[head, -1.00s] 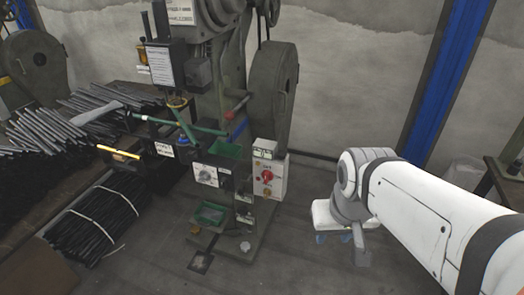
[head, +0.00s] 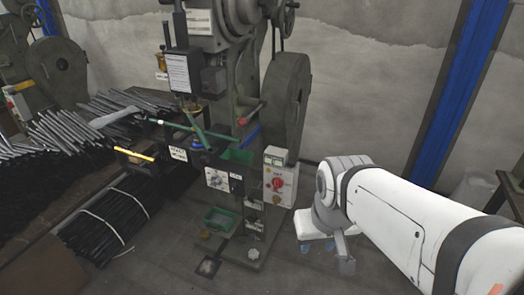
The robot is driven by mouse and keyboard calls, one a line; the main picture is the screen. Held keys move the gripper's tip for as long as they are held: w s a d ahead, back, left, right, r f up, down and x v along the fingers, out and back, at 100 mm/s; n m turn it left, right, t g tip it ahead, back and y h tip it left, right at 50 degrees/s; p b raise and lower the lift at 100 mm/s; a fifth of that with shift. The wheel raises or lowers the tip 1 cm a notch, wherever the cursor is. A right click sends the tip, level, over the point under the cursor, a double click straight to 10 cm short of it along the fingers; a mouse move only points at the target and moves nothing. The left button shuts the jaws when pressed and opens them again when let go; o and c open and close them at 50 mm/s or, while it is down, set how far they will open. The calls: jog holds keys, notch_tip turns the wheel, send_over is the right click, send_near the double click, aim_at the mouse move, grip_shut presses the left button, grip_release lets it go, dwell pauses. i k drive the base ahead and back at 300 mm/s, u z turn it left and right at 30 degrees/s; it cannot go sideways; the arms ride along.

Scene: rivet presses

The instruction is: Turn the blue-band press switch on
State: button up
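The large grey-green press (head: 232,95) stands in the middle of the head view, with a small blue piece (head: 252,136) at its throat. On its right side is a white switch box (head: 287,190) with a red rotary knob (head: 277,183). The knob's setting is too small to tell. My gripper (head: 318,246) points down at the end of my white arm, to the right of and below the switch box. Its two blue-tipped fingers look apart with nothing between them. It does not touch the box.
A second press (head: 55,70) with its own box (head: 17,102) is at the far left. Bundles of dark rods (head: 105,220) and loose rods lie left. A green tray (head: 221,221) sits low on the press. A blue post (head: 455,95) stands right. Floor around my gripper is clear.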

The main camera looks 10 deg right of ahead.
aim_at(277, 182)
jog(key=z, duration=0.05)
jog(key=i, duration=0.95)
jog(key=u, duration=0.45)
jog(key=k, duration=1.1)
jog(key=z, duration=0.2)
jog(key=i, duration=1)
jog(key=u, duration=0.35)
jog(key=k, duration=0.2)
jog(key=u, duration=0.2)
